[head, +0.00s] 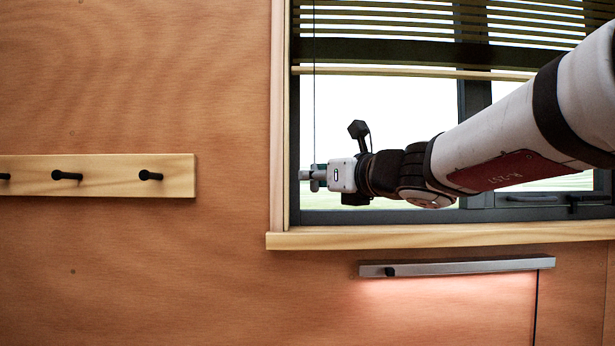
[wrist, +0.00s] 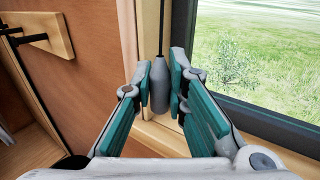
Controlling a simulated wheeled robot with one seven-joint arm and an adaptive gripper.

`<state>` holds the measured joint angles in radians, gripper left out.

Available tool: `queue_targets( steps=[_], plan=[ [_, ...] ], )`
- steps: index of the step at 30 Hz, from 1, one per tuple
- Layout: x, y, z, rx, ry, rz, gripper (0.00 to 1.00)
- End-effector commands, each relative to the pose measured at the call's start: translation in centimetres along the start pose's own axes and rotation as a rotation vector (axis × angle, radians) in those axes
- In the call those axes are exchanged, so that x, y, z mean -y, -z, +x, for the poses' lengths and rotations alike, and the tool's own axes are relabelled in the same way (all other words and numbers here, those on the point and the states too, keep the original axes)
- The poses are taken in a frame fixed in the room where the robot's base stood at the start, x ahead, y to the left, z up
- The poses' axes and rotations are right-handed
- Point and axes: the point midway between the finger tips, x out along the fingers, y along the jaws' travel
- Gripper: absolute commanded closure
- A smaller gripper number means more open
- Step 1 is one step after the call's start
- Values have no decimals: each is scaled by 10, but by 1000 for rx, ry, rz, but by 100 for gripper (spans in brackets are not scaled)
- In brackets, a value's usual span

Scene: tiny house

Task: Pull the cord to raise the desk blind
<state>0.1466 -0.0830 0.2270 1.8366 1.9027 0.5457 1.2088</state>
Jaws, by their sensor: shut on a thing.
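The desk blind (head: 400,25) hangs in the top part of the window, and its pale bottom rail (head: 400,72) lies a little below the slats. The thin dark cord (head: 314,100) runs down along the left side of the window. In the wrist view the cord (wrist: 161,28) ends in a grey pull weight (wrist: 159,86). My gripper (head: 306,178) is at the lower left of the window. In the wrist view my gripper's teal-padded fingers (wrist: 164,75) stand on both sides of the weight, shut on it. The weight hangs upright.
A wooden sill (head: 440,237) runs below the window and my gripper. A peg rail (head: 100,176) is on the wall to the left. A grey light bar (head: 455,267) is under the sill. The wooden window frame (head: 279,120) is close beside my gripper.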

Motion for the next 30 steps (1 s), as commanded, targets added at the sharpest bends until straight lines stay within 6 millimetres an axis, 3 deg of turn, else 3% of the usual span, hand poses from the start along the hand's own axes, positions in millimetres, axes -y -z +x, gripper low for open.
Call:
queue_targets(
  steps=[5, 6, 8, 20, 30],
  plan=[
    [0, -1, 0, 1, -1, 1, 100],
    [0, -1, 0, 1, -1, 1, 77],
    [0, 0, 0, 1, -1, 0, 65],
    [0, 0, -6, 0, 1, -1, 65],
    [0, -1, -68, 2, 3, -2, 65]
  ],
)
